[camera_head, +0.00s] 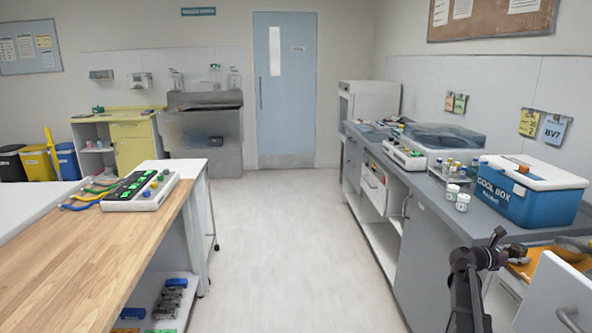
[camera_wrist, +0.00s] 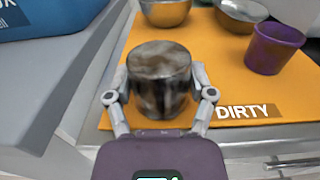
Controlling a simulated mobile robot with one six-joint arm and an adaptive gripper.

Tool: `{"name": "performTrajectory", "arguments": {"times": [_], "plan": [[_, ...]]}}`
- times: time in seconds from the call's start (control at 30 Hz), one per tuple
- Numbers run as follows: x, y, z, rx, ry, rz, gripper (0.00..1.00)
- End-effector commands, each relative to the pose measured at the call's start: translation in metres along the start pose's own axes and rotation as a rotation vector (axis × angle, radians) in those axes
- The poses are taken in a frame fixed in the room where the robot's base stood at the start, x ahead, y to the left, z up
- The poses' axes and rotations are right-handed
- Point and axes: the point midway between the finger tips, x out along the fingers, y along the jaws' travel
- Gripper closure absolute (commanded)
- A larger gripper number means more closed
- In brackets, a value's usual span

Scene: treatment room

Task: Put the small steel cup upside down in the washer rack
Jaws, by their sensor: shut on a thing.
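The small steel cup (camera_wrist: 160,90) stands or hangs over the orange mat marked DIRTY (camera_wrist: 225,80) in the wrist view. Its wall is shiny and reflects brown and grey. I cannot tell whether its flat-looking top is the base or the mouth, or whether it touches the mat. My gripper (camera_wrist: 160,94) is shut on the cup, one finger on each side of its wall. In the head view, my arm reaches over the right counter, and the cup cannot be made out. I cannot identify the washer rack in either view.
Two steel bowls (camera_wrist: 166,12) (camera_wrist: 241,14) and a purple cup (camera_wrist: 273,48) are on the mat beyond the held cup. The blue cool box (camera_head: 530,190) stands on the counter (camera_head: 435,185), with two small white-lidded jars (camera_head: 457,196) nearby. The floor aisle (camera_head: 285,250) is clear.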

Motion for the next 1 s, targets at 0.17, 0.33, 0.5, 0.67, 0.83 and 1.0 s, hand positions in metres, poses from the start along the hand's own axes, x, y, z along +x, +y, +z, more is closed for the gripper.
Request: {"name": "performTrajectory", "arguments": {"times": [0.17,0.33,0.5,0.67,0.83,1.0], "plan": [[0.0,0.0,-0.0045,0.0,0.0,0.0,0.62],[0.0,0.0,-0.0077,0.0,0.0,0.0,0.62],[0.0,-0.0001,-0.0072,0.0,0.0,0.0,0.0],[0.0,0.0,-0.0072,0.0,0.0,0.0,0.0],[0.0,0.0,-0.0072,0.0,0.0,0.0,0.0],[-0.0017,-0.0001,-0.0072,0.0,0.0,0.0,0.0]]}}
